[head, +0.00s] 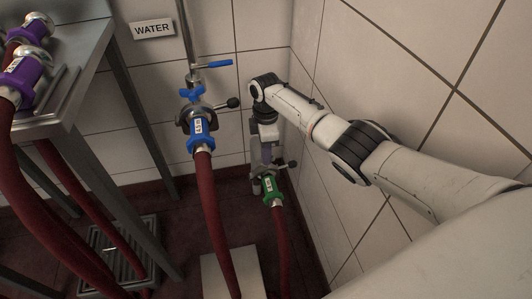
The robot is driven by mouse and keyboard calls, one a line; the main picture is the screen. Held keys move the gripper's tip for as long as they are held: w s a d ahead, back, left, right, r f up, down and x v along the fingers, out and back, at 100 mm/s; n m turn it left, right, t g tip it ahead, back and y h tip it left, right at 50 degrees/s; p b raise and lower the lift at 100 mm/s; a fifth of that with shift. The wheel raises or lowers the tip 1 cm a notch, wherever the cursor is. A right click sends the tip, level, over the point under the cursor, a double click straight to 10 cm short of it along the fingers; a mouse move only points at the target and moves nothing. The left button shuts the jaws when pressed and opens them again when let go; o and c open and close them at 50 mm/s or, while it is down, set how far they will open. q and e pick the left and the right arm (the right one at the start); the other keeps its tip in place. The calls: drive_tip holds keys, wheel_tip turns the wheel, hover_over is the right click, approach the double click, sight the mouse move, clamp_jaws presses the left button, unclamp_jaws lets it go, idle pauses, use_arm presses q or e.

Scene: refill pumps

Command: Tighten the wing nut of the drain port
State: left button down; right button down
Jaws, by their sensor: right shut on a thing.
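My right gripper (267,158) points down at the lower port in the corner, just above the green hose coupling (271,190). It is shut on the wing nut there, though its fingers hide the nut itself. A clamp with a dark ball-ended lever (291,164) sits around this port, and a red hose (281,245) hangs down from the green coupling. No label naming this port as the drain is readable. My left gripper is out of view.
A metal table (60,100) with purple couplings (20,78) stands at the left. The tiled right wall is close to my right arm.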

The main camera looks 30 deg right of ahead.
drive_tip(key=shift+m+p, duration=0.3)
drive_tip(key=shift+m, duration=0.2)
drive_tip(key=m+p, duration=0.1)
drive_tip(key=m, duration=0.1)
drive_tip(key=shift+m, duration=0.3)
drive_tip(key=shift+m+p, duration=0.3)
drive_tip(key=shift+m, duration=1.5)
drive_tip(key=m+p, duration=0.1)
drive_tip(key=m, duration=0.2)
drive_tip(key=shift+m, duration=0.3)
drive_tip(key=m, duration=0.5)
drive_tip(key=shift+m, duration=0.3)
drive_tip(key=m, duration=1)
drive_tip(key=shift+m, duration=0.4)
drive_tip(key=m, duration=0.4)
drive_tip(key=shift+m, duration=0.4)
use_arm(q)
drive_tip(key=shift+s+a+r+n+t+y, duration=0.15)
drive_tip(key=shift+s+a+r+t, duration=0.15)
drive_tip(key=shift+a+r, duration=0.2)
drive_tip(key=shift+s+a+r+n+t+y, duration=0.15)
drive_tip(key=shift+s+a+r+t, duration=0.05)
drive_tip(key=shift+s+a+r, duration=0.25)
use_arm(e)
drive_tip(key=shift+m, duration=0.7)
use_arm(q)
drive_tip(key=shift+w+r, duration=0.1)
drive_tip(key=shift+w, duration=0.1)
